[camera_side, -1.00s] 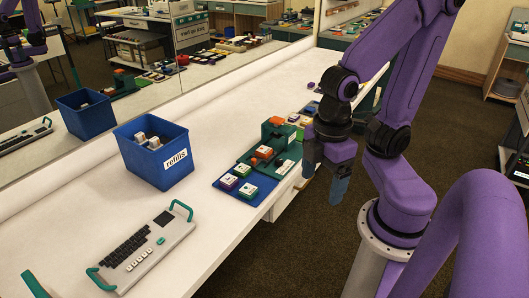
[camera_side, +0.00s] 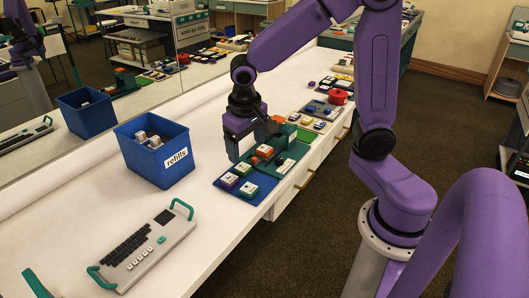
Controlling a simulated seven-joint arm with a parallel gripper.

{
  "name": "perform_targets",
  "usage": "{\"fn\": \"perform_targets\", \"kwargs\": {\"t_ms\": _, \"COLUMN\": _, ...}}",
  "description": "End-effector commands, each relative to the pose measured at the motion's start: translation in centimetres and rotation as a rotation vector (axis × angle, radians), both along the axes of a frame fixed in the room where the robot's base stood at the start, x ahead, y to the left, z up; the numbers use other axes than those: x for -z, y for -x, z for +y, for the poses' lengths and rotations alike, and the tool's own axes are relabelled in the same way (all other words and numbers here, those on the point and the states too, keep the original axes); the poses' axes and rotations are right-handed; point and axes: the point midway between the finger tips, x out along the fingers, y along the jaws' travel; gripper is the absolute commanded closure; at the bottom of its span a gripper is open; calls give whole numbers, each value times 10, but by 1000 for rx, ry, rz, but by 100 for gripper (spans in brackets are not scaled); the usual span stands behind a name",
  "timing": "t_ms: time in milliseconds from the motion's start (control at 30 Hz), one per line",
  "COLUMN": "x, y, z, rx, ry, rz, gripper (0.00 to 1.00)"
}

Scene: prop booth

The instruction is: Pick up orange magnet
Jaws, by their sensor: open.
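An orange block with a pale top (camera_side: 264,151), which looks like the orange magnet, sits on a green tray (camera_side: 289,160). A smaller orange piece (camera_side: 253,160) lies just in front of it; I cannot tell what it is. My gripper (camera_side: 240,155) points down just left of these orange pieces, close above the bench. It is open, and nothing shows between its fingers. The gap between its fingertips and the orange block is hard to judge from this side.
A blue tray (camera_side: 262,190) holds a purple-edged block (camera_side: 229,181) and a green-edged block (camera_side: 248,189). A green stand (camera_side: 270,129) rises behind. A blue refills bin (camera_side: 152,168) stands left. A keyboard device (camera_side: 165,240) lies in front. A red round pot (camera_side: 338,97) is farther back.

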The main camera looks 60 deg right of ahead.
Motion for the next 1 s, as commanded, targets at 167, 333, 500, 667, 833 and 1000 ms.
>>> {"fn": "perform_targets", "kwargs": {"t_ms": 167, "x": 10, "y": -49, "z": -33, "rx": 323, "ry": 23, "rz": -53, "gripper": 17}}
{"fn": "perform_targets", "kwargs": {"t_ms": 333, "x": 22, "y": -87, "z": -73, "rx": 624, "ry": 45, "rz": -110, "gripper": 17}}
{"fn": "perform_targets", "kwargs": {"t_ms": 500, "x": 35, "y": -115, "z": -121, "rx": 922, "ry": 69, "rz": -173, "gripper": 17}}
{"fn": "perform_targets", "kwargs": {"t_ms": 667, "x": 49, "y": -130, "z": -165, "rx": 1172, "ry": 92, "rz": -231, "gripper": 17}}
{"fn": "perform_targets", "kwargs": {"t_ms": 833, "x": 58, "y": -135, "z": -197, "rx": 1341, "ry": 109, "rz": -274, "gripper": 17}}
{"fn": "perform_targets", "kwargs": {"t_ms": 1000, "x": 65, "y": -136, "z": -210, "rx": 1398, "ry": 115, "rz": -290, "gripper": 17}}
